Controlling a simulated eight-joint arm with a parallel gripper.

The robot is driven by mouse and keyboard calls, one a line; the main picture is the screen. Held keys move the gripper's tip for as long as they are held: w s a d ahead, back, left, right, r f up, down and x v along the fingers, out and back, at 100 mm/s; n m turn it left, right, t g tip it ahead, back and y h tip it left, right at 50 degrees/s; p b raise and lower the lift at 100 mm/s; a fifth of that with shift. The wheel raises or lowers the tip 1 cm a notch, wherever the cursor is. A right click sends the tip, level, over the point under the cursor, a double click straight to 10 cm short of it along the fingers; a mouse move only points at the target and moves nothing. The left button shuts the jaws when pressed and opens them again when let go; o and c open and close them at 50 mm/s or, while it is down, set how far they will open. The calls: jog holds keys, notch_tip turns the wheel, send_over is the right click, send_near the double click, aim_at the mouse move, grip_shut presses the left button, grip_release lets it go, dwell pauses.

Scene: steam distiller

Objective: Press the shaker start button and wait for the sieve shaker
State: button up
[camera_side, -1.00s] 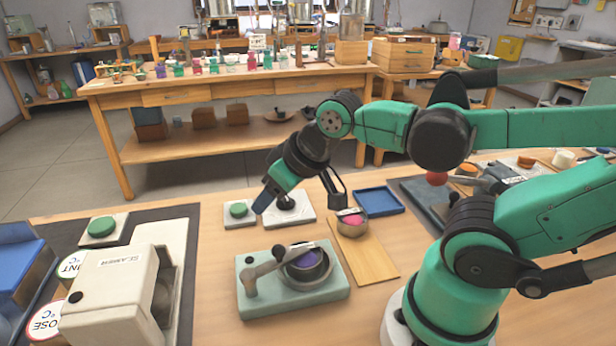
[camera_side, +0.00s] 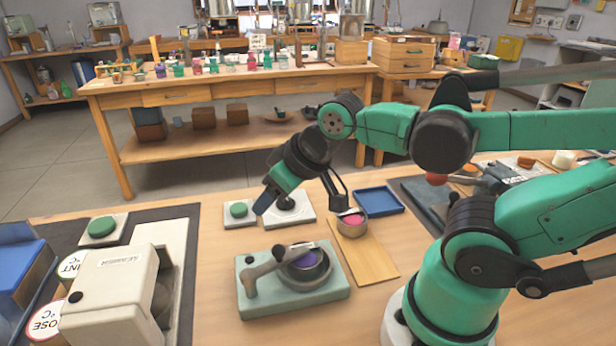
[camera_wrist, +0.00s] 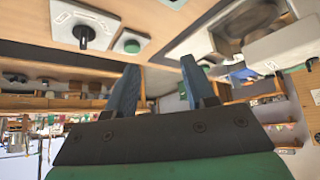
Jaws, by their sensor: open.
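A green round button (camera_side: 239,210) on a small white plate stands beside a larger white plate with a black knob or post (camera_side: 286,203). In the wrist view the same green button (camera_wrist: 132,46) and black post (camera_wrist: 83,35) show near the top. Another green button (camera_side: 102,227) lies at the left, behind the cream machine. I cannot read which button is the shaker's, nor tell the sieve shaker for certain. My gripper (camera_side: 264,203) is pointed down near the central button, just right of it in the picture; contact is not visible. Its blue fingers (camera_wrist: 159,85) are apart and empty.
A pale green base with a clamp arm and purple-filled cup (camera_side: 305,262) stands in front. A pink-filled pan (camera_side: 352,224) sits on a wooden board, near a blue tray (camera_side: 378,201). A cream machine (camera_side: 110,295) stands left. Bare table lies between.

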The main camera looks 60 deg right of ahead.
grip_shut()
dwell(1.5)
